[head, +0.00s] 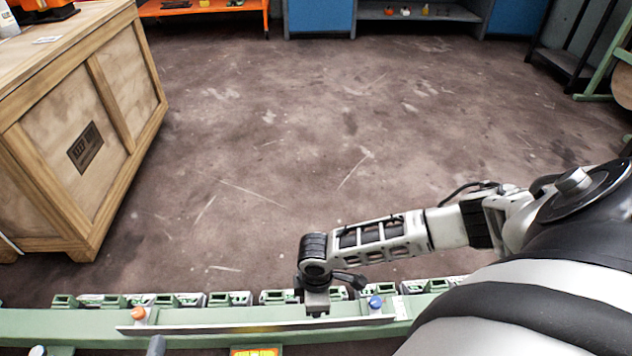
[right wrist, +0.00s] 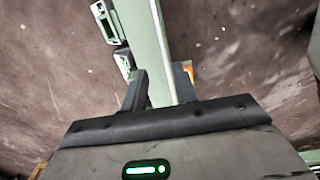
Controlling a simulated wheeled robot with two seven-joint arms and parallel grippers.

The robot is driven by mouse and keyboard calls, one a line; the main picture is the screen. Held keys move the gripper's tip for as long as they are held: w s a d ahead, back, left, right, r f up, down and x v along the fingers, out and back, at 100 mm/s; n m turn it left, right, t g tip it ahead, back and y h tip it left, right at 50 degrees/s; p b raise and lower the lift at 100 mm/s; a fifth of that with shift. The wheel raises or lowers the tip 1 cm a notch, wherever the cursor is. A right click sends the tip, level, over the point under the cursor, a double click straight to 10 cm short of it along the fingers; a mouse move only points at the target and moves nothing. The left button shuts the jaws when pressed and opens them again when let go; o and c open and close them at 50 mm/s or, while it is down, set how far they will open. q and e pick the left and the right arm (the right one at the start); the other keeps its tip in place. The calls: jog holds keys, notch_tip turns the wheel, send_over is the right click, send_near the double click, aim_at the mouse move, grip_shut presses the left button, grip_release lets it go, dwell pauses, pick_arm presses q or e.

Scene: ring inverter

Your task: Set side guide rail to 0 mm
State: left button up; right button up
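The side guide rail (head: 250,327) is a long thin grey bar along the front of a green beam (head: 60,318) at the bottom of the head view. An orange knob (head: 138,313) is near its left end and a blue knob (head: 375,302) near its right end. My right gripper (head: 317,308) points down at the beam, between the knobs and closer to the blue one. In the right wrist view its dark fingers (right wrist: 160,88) stand apart, with the green beam (right wrist: 150,45) between them. I cannot tell whether they touch it. My left gripper is not in view.
Several green-and-white blocks (head: 230,298) line the beam's far side. A yellow-orange piece (head: 257,351) is at the bottom edge. A wooden crate (head: 85,130) stands at the left. The brown floor (head: 300,150) beyond the beam is clear.

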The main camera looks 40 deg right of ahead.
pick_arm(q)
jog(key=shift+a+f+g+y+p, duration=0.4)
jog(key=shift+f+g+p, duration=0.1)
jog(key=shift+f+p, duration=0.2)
pick_arm(e)
jog(key=shift+r, duration=2.4)
